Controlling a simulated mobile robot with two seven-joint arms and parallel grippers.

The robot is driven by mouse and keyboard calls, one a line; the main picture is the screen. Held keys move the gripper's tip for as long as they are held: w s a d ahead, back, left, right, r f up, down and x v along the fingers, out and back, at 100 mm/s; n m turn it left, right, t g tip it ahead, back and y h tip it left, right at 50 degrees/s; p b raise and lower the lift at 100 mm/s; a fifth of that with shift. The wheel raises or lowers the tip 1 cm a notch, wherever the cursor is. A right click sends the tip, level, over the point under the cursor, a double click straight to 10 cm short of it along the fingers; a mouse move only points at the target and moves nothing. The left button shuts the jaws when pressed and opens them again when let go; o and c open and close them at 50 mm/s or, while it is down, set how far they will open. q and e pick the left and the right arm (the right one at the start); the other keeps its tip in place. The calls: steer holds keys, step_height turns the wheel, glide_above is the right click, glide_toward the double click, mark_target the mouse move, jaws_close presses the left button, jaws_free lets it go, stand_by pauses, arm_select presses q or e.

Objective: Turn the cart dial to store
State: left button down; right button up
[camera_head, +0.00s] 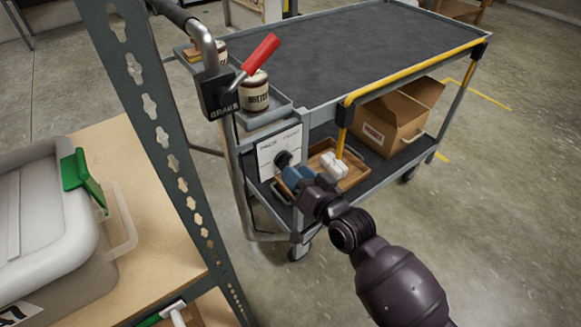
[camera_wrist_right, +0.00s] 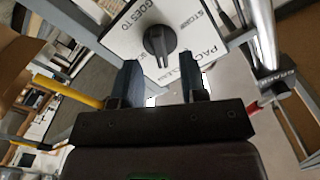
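The cart dial (camera_head: 283,159) is a dark round knob on a white plate (camera_head: 268,152) at the end of the grey cart. In the right wrist view the dial (camera_wrist_right: 159,42) shows a raised ridge, with the words GOES TO, STORE and PACK printed around it. I cannot tell for certain which word it points at. My right gripper (camera_head: 287,171) is just in front of the dial. In the wrist view the right gripper (camera_wrist_right: 163,82) has its two fingers apart and empty, with the dial beyond the gap. My left gripper is not in view.
The cart (camera_head: 375,45) has a red brake lever (camera_head: 261,54), a jar (camera_head: 254,92) and a yellow rail (camera_head: 415,68). A tray (camera_head: 352,176) and cardboard box (camera_head: 392,115) are on its lower shelf. A metal shelf post (camera_head: 150,110) stands left, beside a grey bin (camera_head: 50,240).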

mark_target(285, 161)
steer(key=shift+x, duration=1.45)
steer(key=shift+c, duration=0.4)
jaws_close()
